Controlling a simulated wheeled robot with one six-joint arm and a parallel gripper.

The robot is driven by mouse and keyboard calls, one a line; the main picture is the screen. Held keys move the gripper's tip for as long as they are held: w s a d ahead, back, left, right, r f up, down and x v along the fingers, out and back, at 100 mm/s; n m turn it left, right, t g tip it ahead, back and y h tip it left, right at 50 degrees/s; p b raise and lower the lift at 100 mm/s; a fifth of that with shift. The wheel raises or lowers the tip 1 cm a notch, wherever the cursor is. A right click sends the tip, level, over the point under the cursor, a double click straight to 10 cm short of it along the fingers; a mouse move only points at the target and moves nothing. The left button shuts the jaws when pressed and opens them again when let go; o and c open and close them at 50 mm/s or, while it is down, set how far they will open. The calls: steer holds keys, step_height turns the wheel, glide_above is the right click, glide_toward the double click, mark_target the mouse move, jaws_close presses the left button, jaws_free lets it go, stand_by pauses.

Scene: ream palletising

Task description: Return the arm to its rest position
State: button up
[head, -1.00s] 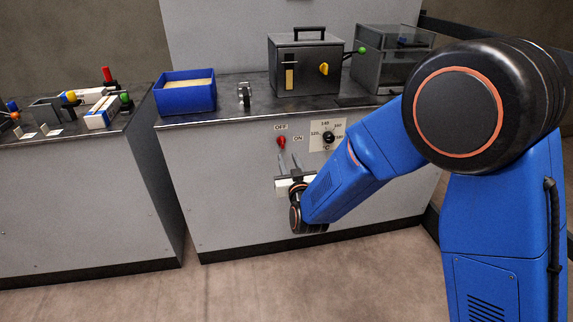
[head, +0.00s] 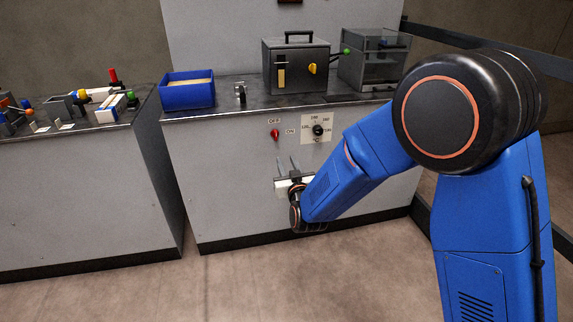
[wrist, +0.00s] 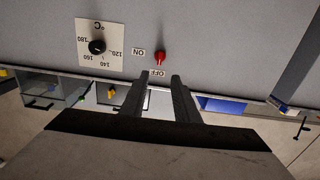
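My blue arm reaches across the right of the head view, folded, with its wrist low in front of the grey cabinet. My gripper (head: 288,165) points upward there, below the red switch (head: 275,134) and the temperature dial (head: 318,130). In the wrist view my gripper (wrist: 159,75) has its two fingers apart, with nothing between them. The switch (wrist: 160,57) and dial (wrist: 97,47) appear upside down beyond the fingertips. How far the fingers are from the cabinet front is hard to tell.
On the cabinet's worktop (head: 220,112) stand a blue bin (head: 187,95), a small metal part (head: 240,93), a dark box with a yellow knob (head: 296,68) and a clear-sided case (head: 374,60). A second bench (head: 80,190) with tools is at left. The floor in front is clear.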

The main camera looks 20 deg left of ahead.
steer(key=w+d+r+m+g+h, duration=0.1)
steer(key=d+r, duration=0.2)
steer(key=d, duration=0.4)
steer(key=w+d+r+g+h, duration=0.1)
steer(key=d+r, duration=0.2)
steer(key=d, duration=0.4)
steer(key=s+d+r+g+h, duration=0.1)
steer(key=s+d, duration=0.1)
steer(key=d, duration=0.3)
steer(key=s+d+r+m+g+h, duration=0.1)
steer(key=s+d+r, duration=0.15)
steer(key=d, duration=0.35)
steer(key=s+d+g, duration=0.1)
steer(key=s+d, duration=0.1)
steer(key=d, duration=0.3)
steer(key=s+d+f+m+g+h, duration=0.1)
steer(key=s+d+m+g+h, duration=0.1)
steer(key=s+d, duration=1)
steer(key=s+d+f+m+g+h, duration=0.1)
steer(key=s+d+m+g+h, duration=0.1)
steer(key=s+d, duration=1)
steer(key=s+g+h, duration=0.1)
steer(key=s, duration=0.7)
steer(key=shift+s+d+g, duration=0.25)
steer(key=shift+d+g, duration=0.05)
steer(key=shift+d, duration=0.1)
